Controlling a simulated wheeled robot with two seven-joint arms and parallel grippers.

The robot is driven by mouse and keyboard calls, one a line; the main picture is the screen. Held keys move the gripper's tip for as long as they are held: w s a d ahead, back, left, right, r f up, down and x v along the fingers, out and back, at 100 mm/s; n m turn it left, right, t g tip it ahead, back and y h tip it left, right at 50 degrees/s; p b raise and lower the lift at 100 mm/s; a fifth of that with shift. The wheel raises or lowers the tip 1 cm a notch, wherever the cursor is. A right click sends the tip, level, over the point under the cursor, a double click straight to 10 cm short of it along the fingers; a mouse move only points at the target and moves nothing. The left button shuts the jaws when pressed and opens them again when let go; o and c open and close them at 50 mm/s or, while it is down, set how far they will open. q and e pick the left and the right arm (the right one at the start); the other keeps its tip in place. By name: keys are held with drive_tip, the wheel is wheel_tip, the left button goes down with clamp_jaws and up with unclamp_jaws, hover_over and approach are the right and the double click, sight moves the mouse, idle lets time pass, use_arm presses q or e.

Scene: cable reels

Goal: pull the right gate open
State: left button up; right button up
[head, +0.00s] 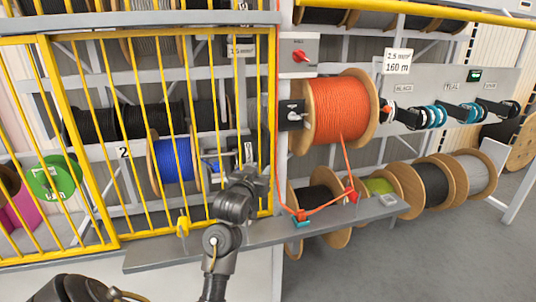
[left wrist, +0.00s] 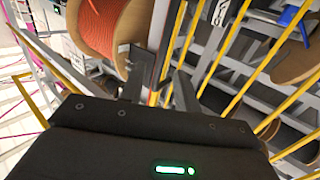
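The right gate (head: 207,150) is a yellow barred frame in front of the cable rack. In the head view it looks closed, in line with the rack front. My left gripper (head: 258,180) is at its right edge, low down, beside the grey upright. In the left wrist view the two dark fingers of my left gripper (left wrist: 160,88) stand apart, with a yellow gate bar (left wrist: 176,42) running between them. I cannot tell whether either finger touches the bar. The fingertips are hard to make out in the head view. My right gripper is not in view.
A grey ledge (head: 170,252) runs below the gate. An orange reel (head: 342,108) hangs right of the gate, its cable running down to the ledge. A blue reel (head: 176,160) sits behind the bars. Grey floor is clear at lower right.

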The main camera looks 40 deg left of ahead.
sight(268, 153)
use_arm(q)
drive_tip(key=x, duration=0.3)
drive_tip(key=r+p+x, duration=0.1)
drive_tip(key=x, duration=0.3)
drive_tip(key=p+x, duration=0.1)
drive_tip(key=x, duration=0.2)
drive_tip(key=shift+w+a+r, duration=0.1)
drive_tip(key=shift+a+r, duration=0.15)
drive_tip(key=shift+a, duration=0.1)
drive_tip(key=shift+c, duration=0.2)
clamp_jaws()
